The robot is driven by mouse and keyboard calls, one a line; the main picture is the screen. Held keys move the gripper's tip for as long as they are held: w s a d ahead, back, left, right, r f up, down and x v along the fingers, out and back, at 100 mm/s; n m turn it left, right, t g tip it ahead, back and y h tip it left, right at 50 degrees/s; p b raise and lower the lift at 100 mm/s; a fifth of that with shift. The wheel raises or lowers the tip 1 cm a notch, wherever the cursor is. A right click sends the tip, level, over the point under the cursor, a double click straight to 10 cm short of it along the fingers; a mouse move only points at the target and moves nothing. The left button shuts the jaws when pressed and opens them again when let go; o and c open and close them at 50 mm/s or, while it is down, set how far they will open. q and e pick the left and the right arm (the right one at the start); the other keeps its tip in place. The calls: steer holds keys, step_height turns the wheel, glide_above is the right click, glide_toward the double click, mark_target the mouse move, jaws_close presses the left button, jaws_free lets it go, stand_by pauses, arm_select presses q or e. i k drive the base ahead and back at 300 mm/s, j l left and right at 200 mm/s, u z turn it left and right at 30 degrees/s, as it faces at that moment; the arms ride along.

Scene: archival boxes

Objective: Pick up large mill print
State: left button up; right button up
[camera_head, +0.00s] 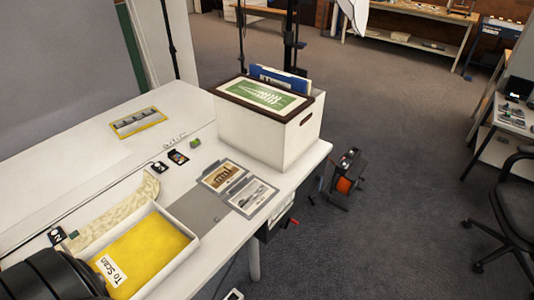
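A large cream print with a green picture and dark edges (268,94) lies flat across the top of a white archival box (252,138). Its fine detail is too small to read, so I cannot tell for sure that it is the mill print. Two smaller prints lie flat on the table in front of the box: one with a brown picture (221,175) and one with a grey picture (251,194).
A blue folder (280,79) stands up in the box behind the print. An open tray with a yellow "To Scan" sheet (146,254) is at the near left of the white table (75,170). A film strip card (138,122) and small items lie around. Open carpet is right.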

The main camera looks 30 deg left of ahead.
mark_target(219, 177)
steer(key=i+l+u, duration=0.2)
steer(key=i, duration=0.4)
steer(key=i+u, duration=0.25)
steer(key=i, duration=0.3)
steer(key=i+l+u, duration=0.15)
steer(key=u, duration=0.3)
steer(key=i+l+u, duration=0.25)
steer(key=u, duration=0.2)
steer(key=i+l+u, duration=0.25)
steer(key=u, duration=0.2)
steer(key=i+l+u, duration=0.15)
steer(key=l+u, duration=0.3)
